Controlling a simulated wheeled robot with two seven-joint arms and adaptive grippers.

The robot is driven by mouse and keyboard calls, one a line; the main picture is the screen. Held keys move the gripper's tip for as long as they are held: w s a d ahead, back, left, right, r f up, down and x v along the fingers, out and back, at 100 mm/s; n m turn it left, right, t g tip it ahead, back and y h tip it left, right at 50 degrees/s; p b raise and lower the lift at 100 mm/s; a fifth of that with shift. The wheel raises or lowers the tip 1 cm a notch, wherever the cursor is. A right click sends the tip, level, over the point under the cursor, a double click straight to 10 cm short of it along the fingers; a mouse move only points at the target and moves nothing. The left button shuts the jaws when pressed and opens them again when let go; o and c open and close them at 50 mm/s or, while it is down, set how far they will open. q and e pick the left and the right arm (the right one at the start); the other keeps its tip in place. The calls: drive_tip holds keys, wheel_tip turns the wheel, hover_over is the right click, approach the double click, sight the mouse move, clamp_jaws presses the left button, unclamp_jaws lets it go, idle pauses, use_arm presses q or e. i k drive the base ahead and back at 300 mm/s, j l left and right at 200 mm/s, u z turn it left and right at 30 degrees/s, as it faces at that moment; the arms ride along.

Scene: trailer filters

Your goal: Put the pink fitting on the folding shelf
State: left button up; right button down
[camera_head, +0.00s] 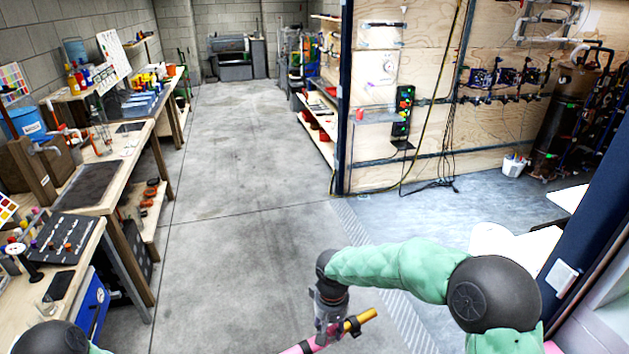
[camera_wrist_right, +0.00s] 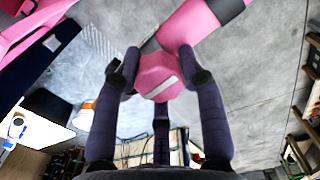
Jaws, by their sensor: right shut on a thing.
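My right gripper (camera_head: 330,330) is at the bottom centre of the head view, over the grey floor. It is shut on the pink fitting (camera_head: 300,348), which has dark bands and runs out of the frame at the bottom. A yellow-orange end (camera_head: 361,319) sticks out on the gripper's other side. In the right wrist view the pink fitting (camera_wrist_right: 160,75) sits between the fingertips of my right gripper (camera_wrist_right: 158,77). White flat panels (camera_head: 541,247) stand at the right; I cannot tell whether one is the folding shelf. My left gripper is out of view.
Workbenches (camera_head: 60,215) crowded with tools line the left wall. A plywood wall (camera_head: 400,160) with hoses and fittings stands at the back right. A dark blue post (camera_head: 598,215) is at the right edge. The concrete floor (camera_head: 235,185) between is clear.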

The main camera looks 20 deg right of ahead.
sight(532, 249)
drive_tip(key=i+z, duration=0.25)
drive_tip(key=i, duration=0.3)
drive_tip(key=i+z, duration=0.3)
drive_tip(key=i, duration=0.3)
drive_tip(key=i+j+z, duration=0.25)
drive_tip(key=i, duration=0.3)
drive_tip(key=i+l+z, duration=0.25)
drive_tip(key=i+z, duration=0.15)
drive_tip(key=i+l+z, duration=0.1)
drive_tip(key=i+z, duration=0.75)
drive_tip(key=i+j+z, duration=0.25)
drive_tip(key=i+z, duration=0.15)
drive_tip(key=i+l, duration=0.15)
drive_tip(key=i, duration=0.25)
drive_tip(key=i+l+z, duration=0.1)
drive_tip(key=i, duration=0.3)
drive_tip(key=l, duration=0.1)
